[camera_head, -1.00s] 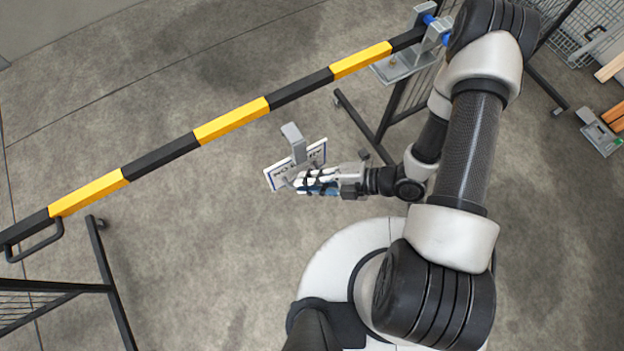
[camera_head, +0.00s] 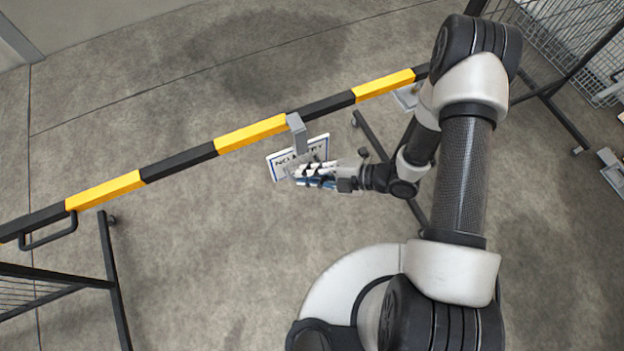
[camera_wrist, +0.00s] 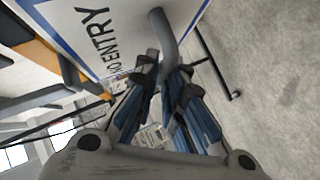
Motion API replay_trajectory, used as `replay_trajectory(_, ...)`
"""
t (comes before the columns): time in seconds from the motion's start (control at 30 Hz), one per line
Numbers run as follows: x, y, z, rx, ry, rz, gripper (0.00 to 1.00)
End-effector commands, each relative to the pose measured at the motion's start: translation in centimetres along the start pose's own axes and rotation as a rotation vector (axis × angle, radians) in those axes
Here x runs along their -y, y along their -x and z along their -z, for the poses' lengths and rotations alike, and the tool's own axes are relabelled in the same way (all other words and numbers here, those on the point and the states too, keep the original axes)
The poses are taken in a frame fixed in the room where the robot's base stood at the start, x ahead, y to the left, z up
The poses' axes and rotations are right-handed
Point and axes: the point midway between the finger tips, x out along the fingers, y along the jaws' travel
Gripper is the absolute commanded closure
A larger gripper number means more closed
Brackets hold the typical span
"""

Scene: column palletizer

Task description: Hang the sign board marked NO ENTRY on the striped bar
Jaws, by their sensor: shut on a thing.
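The white sign board (camera_head: 283,160) with a blue border and NO ENTRY lettering is held just in front of the striped bar (camera_head: 180,163). A grey hook (camera_head: 298,131) rises from its top, and the hook's upper end overlaps the bar in the head view; whether it touches cannot be told. My gripper (camera_head: 306,176) is shut on the sign's grey handle. The wrist view shows the sign face (camera_wrist: 108,32) close up, with the curved handle (camera_wrist: 163,40) between the fingers of my gripper (camera_wrist: 160,75).
The black and yellow bar spans between a black stand at left (camera_head: 112,270) and one at right, partly behind my arm. A black loop handle (camera_head: 48,236) hangs under its left end. Wire mesh (camera_head: 560,40) stands at upper right.

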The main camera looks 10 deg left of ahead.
Motion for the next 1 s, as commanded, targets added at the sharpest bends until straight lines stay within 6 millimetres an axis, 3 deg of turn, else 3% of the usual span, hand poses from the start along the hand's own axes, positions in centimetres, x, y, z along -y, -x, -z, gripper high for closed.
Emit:
replay_trajectory(0.73,-3.5,-3.5,-3.5,-0.001,0.004,-0.002,1.00)
replay_trajectory(1.0,-1.6,-4.3,-4.4,0.000,0.001,-0.002,1.00)
